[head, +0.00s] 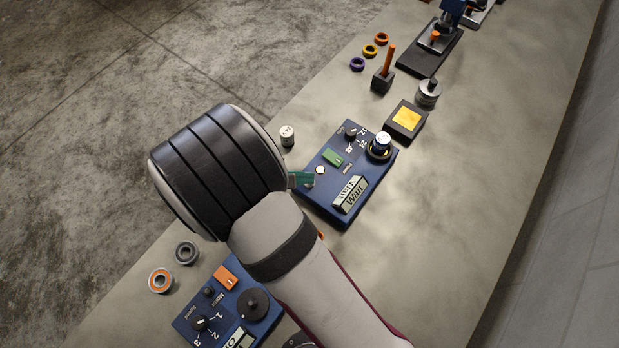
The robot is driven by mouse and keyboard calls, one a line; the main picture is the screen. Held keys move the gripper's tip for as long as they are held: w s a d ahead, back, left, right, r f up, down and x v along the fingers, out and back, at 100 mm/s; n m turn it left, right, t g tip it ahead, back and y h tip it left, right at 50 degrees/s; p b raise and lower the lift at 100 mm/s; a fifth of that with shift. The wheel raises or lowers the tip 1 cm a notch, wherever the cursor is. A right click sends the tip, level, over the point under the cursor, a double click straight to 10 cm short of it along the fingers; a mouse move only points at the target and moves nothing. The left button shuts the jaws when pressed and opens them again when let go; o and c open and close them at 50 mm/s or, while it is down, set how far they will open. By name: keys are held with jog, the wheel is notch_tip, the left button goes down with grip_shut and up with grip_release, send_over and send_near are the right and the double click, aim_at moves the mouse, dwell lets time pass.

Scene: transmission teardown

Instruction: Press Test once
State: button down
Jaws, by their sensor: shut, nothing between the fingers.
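A blue tester box (372,187) sits on the bench right of my arm. Its display (350,194) reads something like "Wait". I cannot read any label as "Test". A flat green piece (302,179) pokes out at the box's left edge, partly behind my arm. My gripper is hidden behind my own wrist, so its place relative to the buttons cannot be seen.
A second blue box with an orange button (225,277) and dials lies at the lower left, partly covered by my arm. Bearings (187,252), a small metal cylinder (287,136), a yellow-topped pad (407,118) and an orange peg (389,60) stand around. The bench's right side is clear.

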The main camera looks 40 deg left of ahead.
jog(key=shift+r, duration=0.8)
jog(key=shift+r, duration=0.1)
notch_tip(320, 180, up, 5)
jog(key=shift+f, duration=0.1)
dwell(0.7)
